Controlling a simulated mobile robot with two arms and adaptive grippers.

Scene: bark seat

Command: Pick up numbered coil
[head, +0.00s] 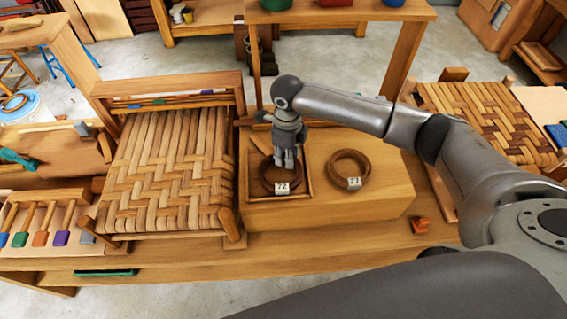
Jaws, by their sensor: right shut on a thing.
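A dark brown coil (268,184) with a white tag that seems to read 72 is in a shallow wooden tray (249,187) on a wooden block. My right gripper (284,165) points down over this coil and is shut on its far part. The fingertips partly hide the coil, and I cannot tell whether it is lifted off the tray floor. A second brown coil (368,168), with a tag that seems to read 27, lies on the block to the right of the tray. My left gripper is not in view.
A woven bark seat (165,165) stands left of the tray, close beside it. Another woven seat (490,115) is at the right, behind my arm. A small orange block (420,225) lies on the bench. The block top (385,200) has bare room around the second coil.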

